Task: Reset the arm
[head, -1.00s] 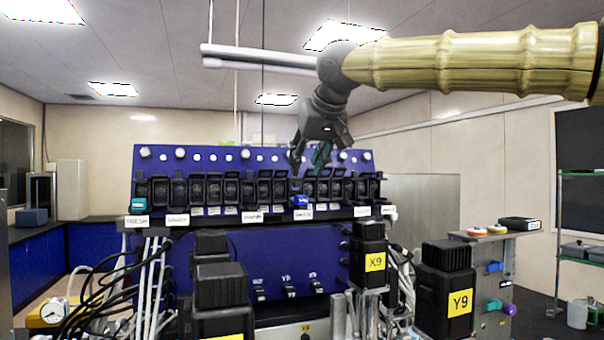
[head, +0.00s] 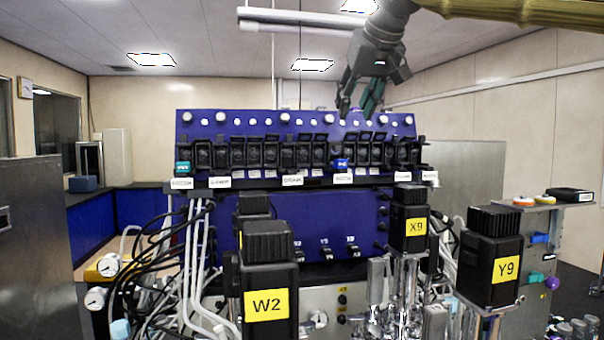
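My gripper (head: 358,108) hangs at the upper right of the head view, in front of the top of the blue panel (head: 262,124). Its fingers point down and look spread apart, with nothing seen between them. The arm runs from the gripper up and out of the picture at the top right. The gripper's fingertips overlap the panel's top row of white knobs in the picture; I cannot tell how far off the panel is.
Below the knobs is a row of black holders (head: 245,153) with a teal block and a blue block. Black units labelled W2 (head: 268,265), X9 (head: 409,222) and Y9 (head: 489,248) stand in front. Cables hang at left. A grey cabinet (head: 38,245) stands far left.

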